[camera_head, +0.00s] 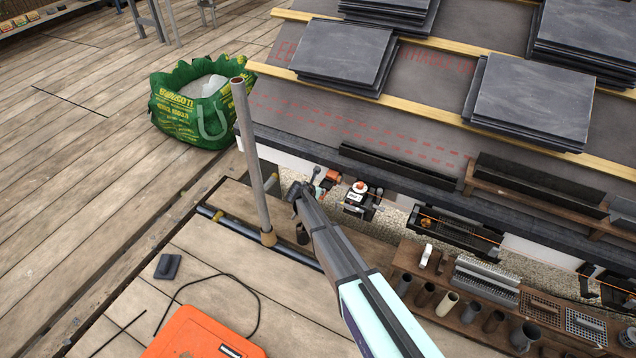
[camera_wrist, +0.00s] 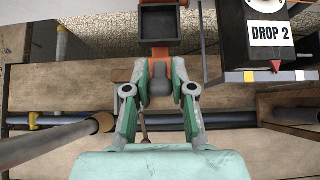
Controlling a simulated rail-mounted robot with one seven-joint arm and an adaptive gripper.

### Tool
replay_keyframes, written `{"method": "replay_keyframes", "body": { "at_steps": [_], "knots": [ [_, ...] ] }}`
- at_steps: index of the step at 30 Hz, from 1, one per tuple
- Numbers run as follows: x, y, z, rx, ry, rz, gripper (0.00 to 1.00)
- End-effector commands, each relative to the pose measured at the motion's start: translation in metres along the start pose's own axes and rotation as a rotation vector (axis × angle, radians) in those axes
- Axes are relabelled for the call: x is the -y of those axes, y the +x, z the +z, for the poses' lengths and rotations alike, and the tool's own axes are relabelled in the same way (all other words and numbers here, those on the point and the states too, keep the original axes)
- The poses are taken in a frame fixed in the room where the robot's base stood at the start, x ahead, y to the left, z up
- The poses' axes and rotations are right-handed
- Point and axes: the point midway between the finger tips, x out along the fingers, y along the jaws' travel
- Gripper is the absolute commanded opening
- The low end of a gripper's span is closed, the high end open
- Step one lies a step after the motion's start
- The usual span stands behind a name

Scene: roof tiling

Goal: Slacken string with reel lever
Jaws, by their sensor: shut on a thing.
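My gripper (camera_wrist: 160,88) is shut on a grey rounded knob (camera_wrist: 160,92) in the wrist view, one finger on each side of it. The knob appears to be the end of the reel lever; the rest of the lever is mostly hidden between the fingers. An orange part (camera_wrist: 160,55) shows just beyond the fingertips, below a dark open box (camera_wrist: 161,24). In the head view the orange reel part (camera_head: 333,177) is at the roof's lower edge, just right of my gripper (camera_head: 306,184). I cannot make out the string at the reel.
A black box labelled DROP 2 (camera_wrist: 271,34) stands right of my gripper. An upright pole (camera_head: 248,150) stands close on the left. Slate stacks (camera_head: 343,55) lie on the roof. A brown rack with tubes (camera_head: 470,313) is at lower right. A green bag (camera_head: 188,108) stands on the deck.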

Motion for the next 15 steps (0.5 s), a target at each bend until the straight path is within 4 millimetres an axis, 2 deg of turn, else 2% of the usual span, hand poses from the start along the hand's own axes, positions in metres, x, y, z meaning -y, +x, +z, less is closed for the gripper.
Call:
{"method": "replay_keyframes", "body": {
  "at_steps": [1,15],
  "knots": [
    [-0.0007,-0.0037,0.0096,-0.024,0.001,-0.002,0.00],
    [-0.0011,0.0013,0.0174,-0.273,0.001,-0.001,0.00]
  ]
}}
